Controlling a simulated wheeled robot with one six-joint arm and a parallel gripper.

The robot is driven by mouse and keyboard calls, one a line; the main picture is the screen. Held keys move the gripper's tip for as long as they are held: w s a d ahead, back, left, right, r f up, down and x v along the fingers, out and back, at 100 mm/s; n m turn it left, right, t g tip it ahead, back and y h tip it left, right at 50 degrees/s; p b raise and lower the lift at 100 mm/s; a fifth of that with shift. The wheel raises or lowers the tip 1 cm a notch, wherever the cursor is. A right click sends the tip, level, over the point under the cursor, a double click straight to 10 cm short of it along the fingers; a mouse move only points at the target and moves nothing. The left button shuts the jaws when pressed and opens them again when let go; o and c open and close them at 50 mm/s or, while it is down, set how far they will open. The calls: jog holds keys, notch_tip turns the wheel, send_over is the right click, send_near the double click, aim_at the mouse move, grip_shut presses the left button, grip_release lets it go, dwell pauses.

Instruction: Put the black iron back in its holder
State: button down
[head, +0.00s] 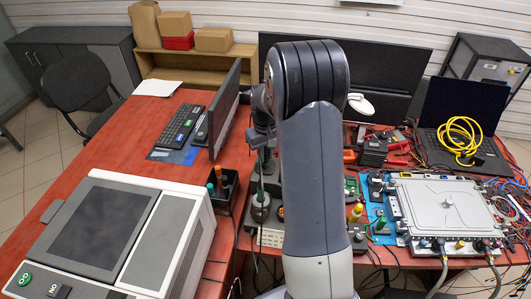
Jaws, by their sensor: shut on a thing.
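My gripper (263,142) shows only in part, just left of my large grey arm, pointing down over the middle of the red desk. It is shut on a slim dark thing, which looks like the black iron (262,172), held about upright. A rounded grey metal piece, which looks like the iron's holder (261,208), stands right below it. I cannot tell whether the iron's lower end is inside the holder or just above it. My arm hides the right side of this spot.
A black box (224,192) with coloured handles stands close on the left, and a monitor (228,108) behind it. A large grey machine (118,240) fills the front left. A silver case (445,205), cables and a laptop (462,115) crowd the right.

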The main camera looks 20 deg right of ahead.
jog(key=c, duration=0.7)
grip_release()
jog(key=shift+r+p, duration=1.95)
jog(key=shift+r, duration=0.85)
notch_tip(320, 180, up, 6)
jog(key=p, duration=0.4)
jog(key=shift+f, duration=0.1)
